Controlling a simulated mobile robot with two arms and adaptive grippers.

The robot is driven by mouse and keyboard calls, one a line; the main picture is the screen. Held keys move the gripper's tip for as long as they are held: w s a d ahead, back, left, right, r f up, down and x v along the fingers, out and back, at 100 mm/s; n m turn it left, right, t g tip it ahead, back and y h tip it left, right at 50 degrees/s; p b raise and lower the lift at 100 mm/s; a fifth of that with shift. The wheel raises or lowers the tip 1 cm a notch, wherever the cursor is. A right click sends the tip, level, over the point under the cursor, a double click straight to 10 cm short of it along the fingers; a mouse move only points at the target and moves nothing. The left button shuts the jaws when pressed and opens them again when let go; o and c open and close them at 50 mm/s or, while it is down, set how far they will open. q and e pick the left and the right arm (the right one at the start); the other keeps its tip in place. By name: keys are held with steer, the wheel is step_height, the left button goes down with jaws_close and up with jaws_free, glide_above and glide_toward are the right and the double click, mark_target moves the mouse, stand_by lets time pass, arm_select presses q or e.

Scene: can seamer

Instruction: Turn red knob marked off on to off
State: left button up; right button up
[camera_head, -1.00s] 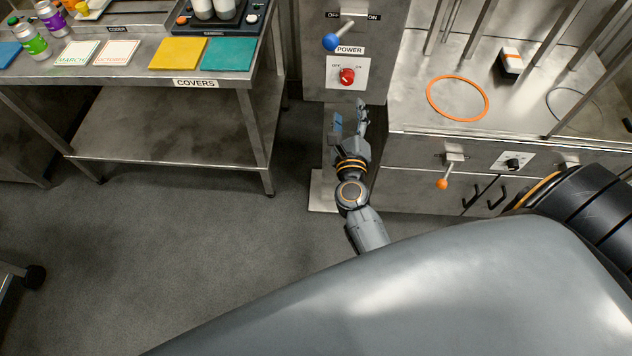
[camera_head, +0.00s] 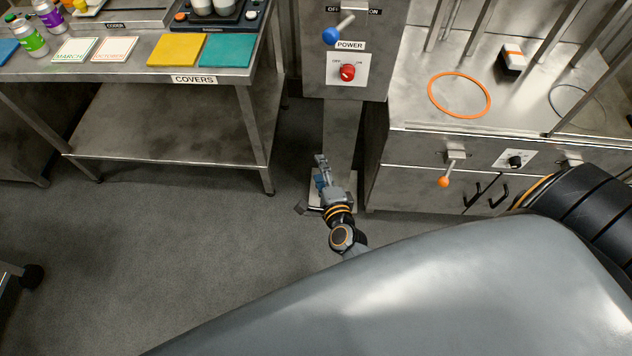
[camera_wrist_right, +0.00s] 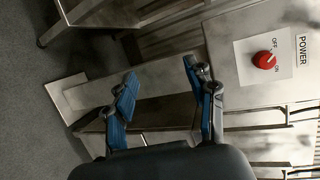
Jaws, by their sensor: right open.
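The red knob (camera_head: 347,72) sits on a white plate marked OFF and ON, below the POWER label on a steel panel. In the right wrist view the red knob (camera_wrist_right: 264,60) shows at the upper right, with OFF and ON printed beside it. My right gripper (camera_head: 320,170) is below the knob, near the foot of the panel's post, and apart from the knob. In the right wrist view its blue-padded fingers (camera_wrist_right: 158,85) are spread wide with nothing between them. My left gripper is not in view.
A lever with a blue ball (camera_head: 330,36) stands just above the knob. A steel table (camera_head: 160,77) with coloured covers is at the left. A steel machine (camera_head: 425,145) with an orange-tipped lever (camera_head: 443,181) is at the right. The floor between is clear.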

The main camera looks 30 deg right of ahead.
step_height(320, 180, down, 7)
steer(key=s+a+n+g+y, duration=0.1)
steer(key=s+a+n+y, duration=0.1)
steer(key=n, duration=0.2)
steer(key=shift+s+a, duration=0.25)
steer(key=shift+a, duration=0.1)
steer(key=shift+r, duration=0.15)
